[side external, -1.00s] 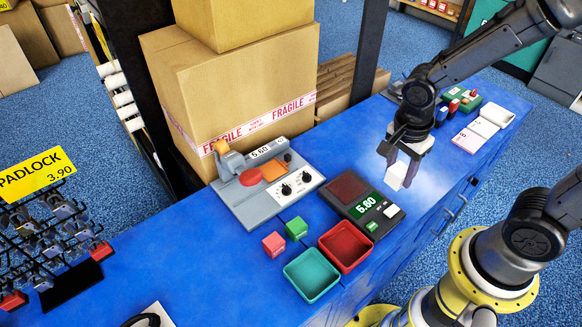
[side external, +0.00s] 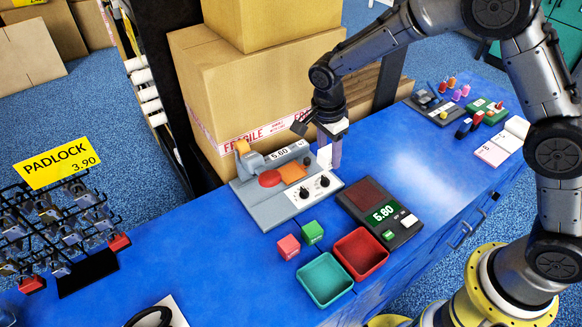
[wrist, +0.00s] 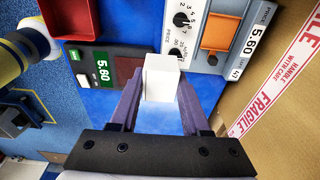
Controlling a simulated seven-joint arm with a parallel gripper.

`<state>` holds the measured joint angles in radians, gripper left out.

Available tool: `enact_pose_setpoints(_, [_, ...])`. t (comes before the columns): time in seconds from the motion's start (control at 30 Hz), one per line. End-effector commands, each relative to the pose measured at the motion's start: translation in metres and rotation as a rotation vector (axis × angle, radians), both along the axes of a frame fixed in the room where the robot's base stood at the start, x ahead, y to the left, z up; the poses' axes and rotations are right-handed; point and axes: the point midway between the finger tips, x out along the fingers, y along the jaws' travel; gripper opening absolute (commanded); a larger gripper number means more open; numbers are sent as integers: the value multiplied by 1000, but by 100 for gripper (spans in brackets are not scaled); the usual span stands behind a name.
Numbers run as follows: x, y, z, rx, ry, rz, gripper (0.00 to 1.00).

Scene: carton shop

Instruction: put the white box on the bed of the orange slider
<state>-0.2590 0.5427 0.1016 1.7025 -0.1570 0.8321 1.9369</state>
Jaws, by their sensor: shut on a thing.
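My gripper (side external: 329,150) is shut on the white box (side external: 324,157) and holds it up near the right back edge of the grey panel (side external: 267,203). In the wrist view the white box (wrist: 161,78) sits between the two purple fingers, with blue bench top below it. The orange slider (side external: 292,173) is a flat orange square on the panel, left of the gripper. In the wrist view the orange slider (wrist: 218,33) lies up and right of the box, with a bar and grey frame beside it. The slider looks empty.
Black knobs (side external: 324,182) and a red disc (side external: 270,178) are near the slider. A large carton (side external: 225,75) stands close behind the panel. The scale (side external: 402,228), red tray (side external: 361,254), teal tray (side external: 325,280) and small pink and green cubes (side external: 313,232) are in front.

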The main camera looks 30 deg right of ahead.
Motion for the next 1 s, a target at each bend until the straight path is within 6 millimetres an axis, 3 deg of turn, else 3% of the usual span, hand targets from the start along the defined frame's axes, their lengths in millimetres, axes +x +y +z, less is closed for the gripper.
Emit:
enact_pose_setpoints(0.37, [72, 14, -34, 1, 0, -2, 0])
enact_pose_setpoints(0.5, [91, 18, -57, 0, 3, -1, 0])
enact_pose_setpoints(0.7, [111, 22, -80, 1, 0, -1, 0])
enact_pose_setpoints(1.0, [122, 24, -95, 0, 1, -1, 0])
